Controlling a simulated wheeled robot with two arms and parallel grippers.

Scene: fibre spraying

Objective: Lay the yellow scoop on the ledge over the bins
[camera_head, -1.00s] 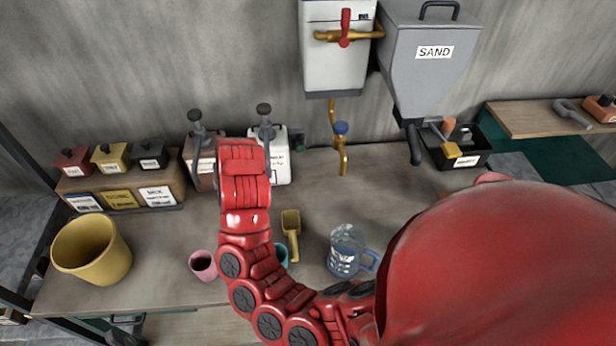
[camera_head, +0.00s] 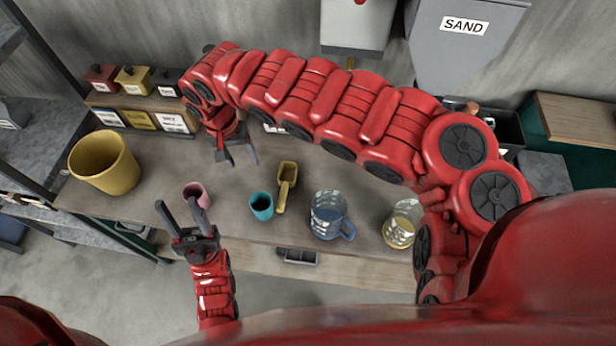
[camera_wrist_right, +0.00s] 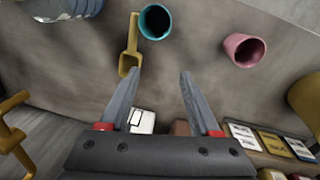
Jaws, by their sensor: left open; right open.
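The yellow scoop (camera_head: 286,184) lies on the workbench, right of the teal cup. In the right wrist view the scoop (camera_wrist_right: 131,48) lies just beyond the left fingertip, apparently untouched. My right gripper (camera_head: 239,163) is open and empty above the bench, left of the scoop; its two fingers (camera_wrist_right: 159,74) show spread. My left gripper (camera_head: 177,202) is open and empty at the bench's front edge, by the pink cup. The wooden ledge (camera_head: 140,102) over the labelled bins (camera_head: 140,120) is at the back left, with small lidded boxes on it.
A teal cup (camera_head: 261,206), pink cup (camera_head: 196,194), blue-handled jug (camera_head: 329,215) and glass jar (camera_head: 402,224) stand along the bench front. A large yellow bucket (camera_head: 104,162) stands at left. The grey sand hopper (camera_head: 465,50) is at the back right.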

